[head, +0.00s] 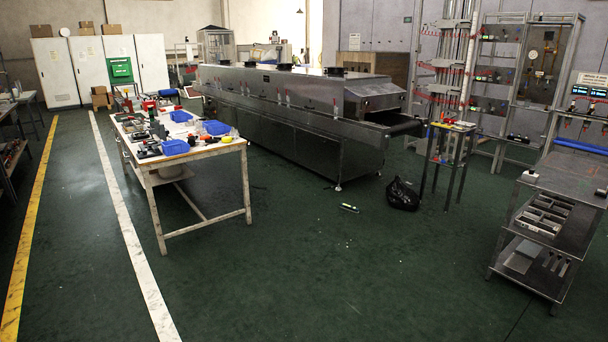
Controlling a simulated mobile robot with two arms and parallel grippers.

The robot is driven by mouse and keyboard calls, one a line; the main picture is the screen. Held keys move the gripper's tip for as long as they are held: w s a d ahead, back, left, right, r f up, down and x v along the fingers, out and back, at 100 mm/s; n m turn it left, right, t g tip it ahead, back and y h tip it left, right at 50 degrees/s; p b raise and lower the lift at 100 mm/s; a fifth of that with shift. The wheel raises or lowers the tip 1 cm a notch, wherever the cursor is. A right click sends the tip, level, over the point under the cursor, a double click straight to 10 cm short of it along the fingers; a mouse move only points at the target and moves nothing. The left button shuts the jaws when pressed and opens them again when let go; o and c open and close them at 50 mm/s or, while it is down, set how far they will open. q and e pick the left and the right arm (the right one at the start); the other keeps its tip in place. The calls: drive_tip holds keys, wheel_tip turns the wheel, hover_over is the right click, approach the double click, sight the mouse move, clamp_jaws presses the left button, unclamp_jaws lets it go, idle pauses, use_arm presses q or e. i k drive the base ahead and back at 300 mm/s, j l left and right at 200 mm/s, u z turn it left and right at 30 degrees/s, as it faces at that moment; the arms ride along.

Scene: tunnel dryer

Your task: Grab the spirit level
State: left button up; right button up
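A small elongated object (349,208) with pale and greenish parts lies flat on the dark green floor, in front of the steel tunnel dryer (290,95). It looks like the spirit level, but it is too small in the head view to be certain. Nothing touches it. Neither of my grippers is in view.
A black bag (402,195) sits on the floor to its right. A cluttered workbench (205,151) with blue bins stands left, a small stand (453,127) behind right, and a steel shelf cart (563,206) far right. The foreground floor is clear.

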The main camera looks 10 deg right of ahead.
sight(351, 208)
drive_tip(key=i+l+z, duration=0.3)
drive_tip(key=i, duration=0.6)
drive_tip(key=i+z, duration=0.3)
drive_tip(key=i, duration=1.9)
drive_tip(key=i+l+u, duration=0.1)
drive_tip(key=i, duration=1.2)
drive_tip(key=i+l+u, duration=0.2)
drive_tip(key=u, duration=0.15)
drive_tip(key=i+l+u, duration=0.15)
drive_tip(key=u, duration=0.2)
drive_tip(key=i+l+u, duration=0.15)
drive_tip(key=l+u, duration=0.25)
